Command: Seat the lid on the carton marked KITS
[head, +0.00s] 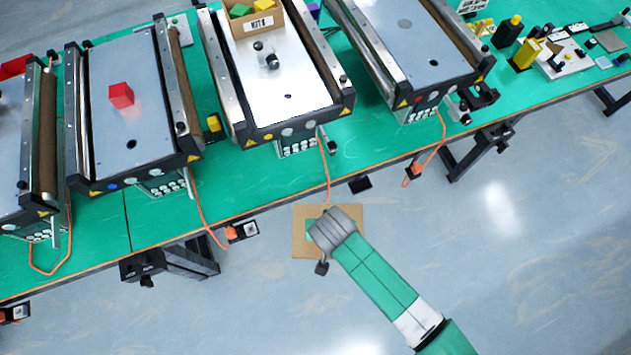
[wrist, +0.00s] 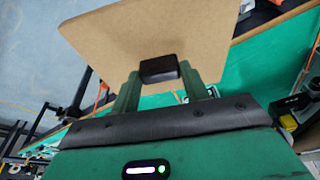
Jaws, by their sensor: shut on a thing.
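The lid (head: 300,242) is a flat brown cardboard square. In the wrist view the lid (wrist: 145,35) fills the upper middle, with a black block-shaped handle (wrist: 158,70) on it. My gripper (wrist: 160,82) is shut on that handle, with a green finger on each side. In the head view my gripper (head: 322,235) and the lid are over the floor, in front of the table edge and below the middle conveyor. The open carton (head: 255,25) stands at the far part of that conveyor, its label apparently reading KITS. Green and yellow blocks are in it; its top is cut off.
The middle conveyor (head: 270,90) also bears a small grey-and-black part (head: 266,56) in front of the carton. A red cube (head: 121,95) sits on the conveyor to the left. The right conveyor (head: 410,45) looks mostly clear. Tools and yellow parts lie at far right.

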